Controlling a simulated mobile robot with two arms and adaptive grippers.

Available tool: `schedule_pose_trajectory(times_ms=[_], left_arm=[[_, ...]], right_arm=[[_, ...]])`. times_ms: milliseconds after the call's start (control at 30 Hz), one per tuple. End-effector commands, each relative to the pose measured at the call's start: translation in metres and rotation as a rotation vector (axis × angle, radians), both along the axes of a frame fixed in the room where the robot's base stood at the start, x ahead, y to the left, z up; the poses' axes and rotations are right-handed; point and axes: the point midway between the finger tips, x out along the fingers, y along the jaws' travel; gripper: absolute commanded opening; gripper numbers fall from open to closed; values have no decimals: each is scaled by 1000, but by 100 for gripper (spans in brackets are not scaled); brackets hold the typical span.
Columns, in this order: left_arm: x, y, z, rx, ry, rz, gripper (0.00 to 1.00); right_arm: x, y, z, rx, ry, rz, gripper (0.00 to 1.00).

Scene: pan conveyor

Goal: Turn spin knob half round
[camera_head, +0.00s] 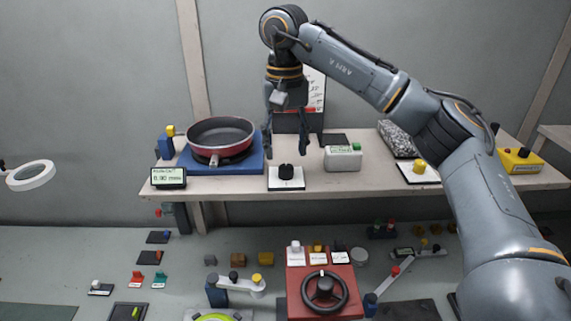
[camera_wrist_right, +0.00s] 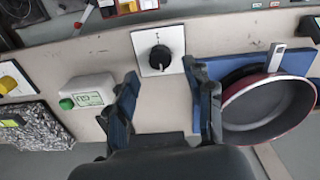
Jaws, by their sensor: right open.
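A black spin knob (camera_head: 286,172) stands on a white square plate (camera_head: 287,185) at the front of the shelf. In the right wrist view the knob (camera_wrist_right: 160,56) shows a small pale mark on its lower side, on its white plate (camera_wrist_right: 146,38). My right gripper (camera_head: 285,152) is open and points down, above and behind the knob as the head view shows. In the wrist view my right gripper (camera_wrist_right: 161,78) has its two fingers spread on either side of the knob's line, with nothing between them. My left gripper is not in view.
A red-sided pan (camera_head: 220,137) sits on a blue base (camera_head: 250,163) left of the knob. A white box with a green button (camera_head: 343,158) stands to the right. A small display (camera_head: 168,178) is at the shelf's left. A black handwheel (camera_head: 324,291) lies below.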

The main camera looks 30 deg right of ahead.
Motion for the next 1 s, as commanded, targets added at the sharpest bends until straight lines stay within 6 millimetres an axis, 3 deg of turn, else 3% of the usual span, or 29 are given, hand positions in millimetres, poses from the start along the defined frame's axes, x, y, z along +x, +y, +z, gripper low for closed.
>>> schedule_pose_trajectory(times_ms=[200,400,667,933,1000], left_arm=[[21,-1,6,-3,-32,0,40],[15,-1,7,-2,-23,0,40],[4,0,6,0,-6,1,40],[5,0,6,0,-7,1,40],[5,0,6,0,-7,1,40]], right_arm=[[-1,-1,-31,0,2,-1,52],[0,-1,-45,0,0,-1,52],[0,-1,-46,0,-1,-1,52],[0,-1,-46,0,-1,0,0],[0,0,-46,0,-1,0,0]])
